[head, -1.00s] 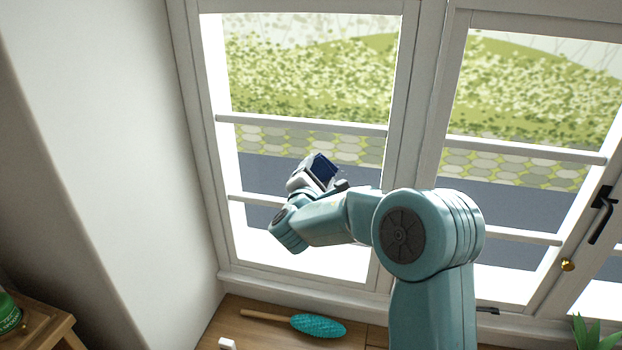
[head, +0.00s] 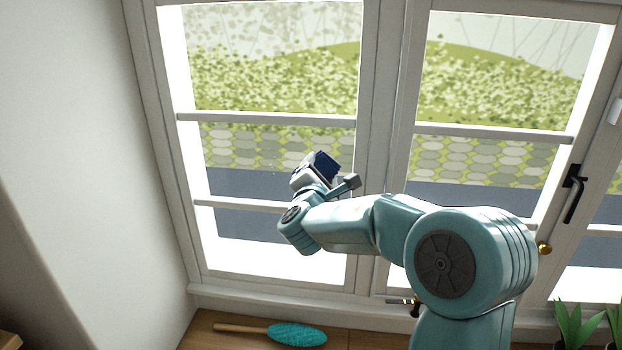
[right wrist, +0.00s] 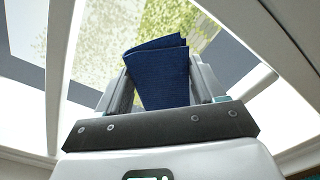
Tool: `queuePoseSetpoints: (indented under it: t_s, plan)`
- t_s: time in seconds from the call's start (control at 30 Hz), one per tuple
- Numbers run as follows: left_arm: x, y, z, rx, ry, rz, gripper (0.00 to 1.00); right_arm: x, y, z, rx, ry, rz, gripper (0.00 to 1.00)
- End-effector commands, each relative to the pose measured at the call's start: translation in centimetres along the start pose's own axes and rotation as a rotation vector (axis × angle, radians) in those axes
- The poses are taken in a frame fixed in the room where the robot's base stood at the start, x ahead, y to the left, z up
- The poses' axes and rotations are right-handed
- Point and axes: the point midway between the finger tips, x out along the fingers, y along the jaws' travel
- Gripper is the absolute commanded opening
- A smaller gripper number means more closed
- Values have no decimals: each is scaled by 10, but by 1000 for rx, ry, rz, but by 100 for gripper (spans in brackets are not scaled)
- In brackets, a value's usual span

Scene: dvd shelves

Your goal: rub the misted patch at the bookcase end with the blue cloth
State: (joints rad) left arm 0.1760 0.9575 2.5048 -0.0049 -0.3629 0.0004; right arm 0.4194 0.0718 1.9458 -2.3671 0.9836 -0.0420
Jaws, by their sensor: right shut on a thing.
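The blue cloth (head: 327,163) is a dark blue folded piece in my right gripper (head: 320,175), in front of the left window's middle and lower panes. In the right wrist view the cloth (right wrist: 163,78) stands up between the two fingers of the gripper (right wrist: 163,92), which are shut on it. Glass shows behind it; I cannot tell whether it touches. The upper pane (head: 275,35) of the left window looks pale and hazy at its top, but I cannot make out a sure edge of a misted patch. My left gripper is out of view.
A white crossbar (head: 265,118) divides the left window. A white wall (head: 85,120) is at left. A turquoise brush (head: 297,335) lies on the wooden surface below. A black window handle (head: 574,193), brass knob (head: 544,248) and plant (head: 575,325) are at right.

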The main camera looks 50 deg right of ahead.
Motion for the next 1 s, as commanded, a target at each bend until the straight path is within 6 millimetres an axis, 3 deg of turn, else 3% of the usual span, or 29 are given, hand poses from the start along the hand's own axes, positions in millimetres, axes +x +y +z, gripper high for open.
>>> queuePoseSetpoints:
  t_s: [0.33,1.0]
  plan:
    - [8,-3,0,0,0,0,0,3,3,-3,0,3,2,44]
    - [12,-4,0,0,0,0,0,2,34,-39,-2,8,5,44]
